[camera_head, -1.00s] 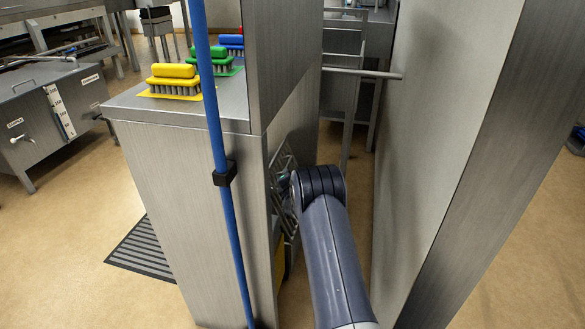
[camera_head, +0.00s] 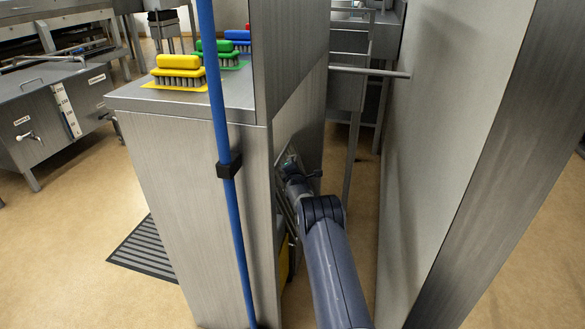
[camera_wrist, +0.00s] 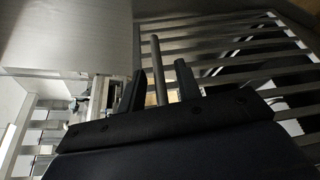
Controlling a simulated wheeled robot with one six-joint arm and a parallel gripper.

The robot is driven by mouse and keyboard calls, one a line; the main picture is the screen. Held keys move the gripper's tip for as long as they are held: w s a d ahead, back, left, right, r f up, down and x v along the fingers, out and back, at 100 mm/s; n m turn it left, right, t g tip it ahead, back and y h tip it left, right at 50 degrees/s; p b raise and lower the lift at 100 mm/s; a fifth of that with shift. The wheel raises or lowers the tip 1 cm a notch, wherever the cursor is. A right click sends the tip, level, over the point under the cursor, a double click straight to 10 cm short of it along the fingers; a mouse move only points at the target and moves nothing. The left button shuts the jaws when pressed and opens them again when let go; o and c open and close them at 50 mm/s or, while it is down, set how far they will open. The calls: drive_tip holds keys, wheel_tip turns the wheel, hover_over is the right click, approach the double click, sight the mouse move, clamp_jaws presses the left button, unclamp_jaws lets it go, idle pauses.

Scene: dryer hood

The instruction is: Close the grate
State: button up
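The grate (camera_wrist: 225,47), a frame of metal slats, fills the upper right of the wrist view. An upright round bar (camera_wrist: 159,70), which looks like its handle, stands between the two fingers of my gripper (camera_wrist: 161,75). The fingers are apart, with gaps visible on both sides of the bar, so the gripper is open around it. In the head view my arm reaches to the inner side of the steel cabinet. The gripper there is mostly hidden, and only a narrow part of the grate shows beside my arm.
The steel cabinet (camera_head: 195,190) stands left of my arm and a tall steel panel (camera_head: 425,150) stands close on the right, leaving a narrow gap. A blue pole (camera_head: 219,120) rises in front of the cabinet. Brushes, including a yellow one (camera_head: 178,72), sit on top.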

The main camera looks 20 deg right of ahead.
drive_tip(key=shift+w+d+f, duration=0.1)
drive_tip(key=shift+w, duration=0.45)
drive_tip(key=shift+c, duration=0.3)
clamp_jaws()
